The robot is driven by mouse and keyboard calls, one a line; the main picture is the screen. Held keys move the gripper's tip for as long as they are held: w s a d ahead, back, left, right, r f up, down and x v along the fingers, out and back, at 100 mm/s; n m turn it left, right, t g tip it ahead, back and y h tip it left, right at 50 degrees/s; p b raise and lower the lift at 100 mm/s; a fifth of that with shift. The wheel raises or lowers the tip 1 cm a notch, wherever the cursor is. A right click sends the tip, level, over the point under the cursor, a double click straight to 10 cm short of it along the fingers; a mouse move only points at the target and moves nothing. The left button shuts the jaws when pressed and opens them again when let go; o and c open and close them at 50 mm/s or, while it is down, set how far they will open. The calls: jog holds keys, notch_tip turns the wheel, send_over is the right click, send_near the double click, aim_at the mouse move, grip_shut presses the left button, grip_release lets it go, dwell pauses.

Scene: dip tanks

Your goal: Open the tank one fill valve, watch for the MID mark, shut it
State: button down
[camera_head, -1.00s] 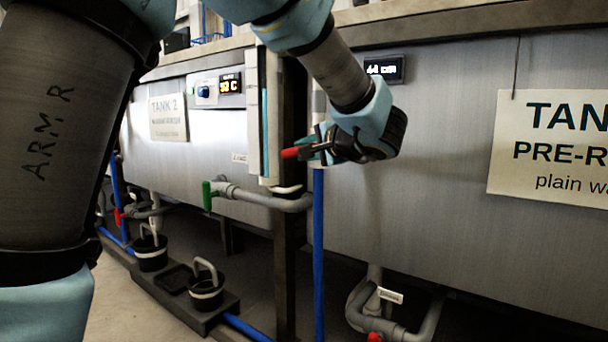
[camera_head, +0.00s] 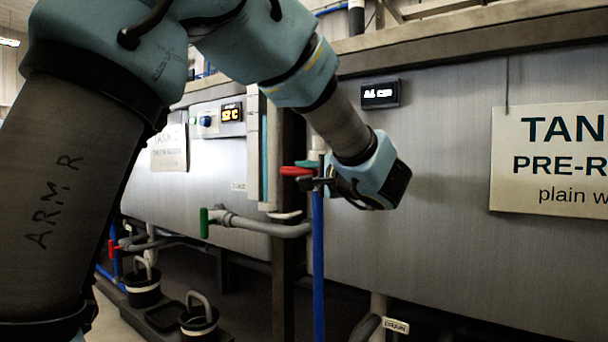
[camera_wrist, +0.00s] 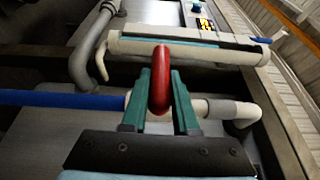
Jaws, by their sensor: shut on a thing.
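The red handle (camera_head: 296,171) of the fill valve is at the top of a vertical blue pipe (camera_head: 318,260), in front of the first tank's steel wall (camera_head: 440,150). My gripper (camera_wrist: 160,100) is shut on this handle; in the wrist view the red handle (camera_wrist: 161,75) stands between its two green fingers. The gripper also shows in the head view (camera_head: 312,178), at the valve. A small display (camera_head: 381,94) on the tank has lit characters that I cannot read surely. A pale upright tube with a teal strip (camera_head: 264,140) stands beside the post; no MID mark is legible.
A dark post (camera_head: 289,240) stands just left of the blue pipe. A green-handled valve (camera_head: 204,223) on a grey pipe is further left. The cut-off tank sign (camera_head: 548,157) hangs at right. Black buckets (camera_head: 199,318) stand low at left.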

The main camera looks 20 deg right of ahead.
jog(key=c, duration=0.7)
grip_release()
jog(key=s+p, duration=0.1)
jog(key=s, duration=0.2)
jog(key=s+d+p, duration=0.1)
jog(key=s, duration=0.3)
jog(key=s+p, duration=0.1)
jog(key=s, duration=0.2)
jog(key=shift+s+d+f, duration=0.1)
jog(key=shift+s+d, duration=0.05)
jog(key=shift+s, duration=0.25)
jog(key=shift+w, duration=0.1)
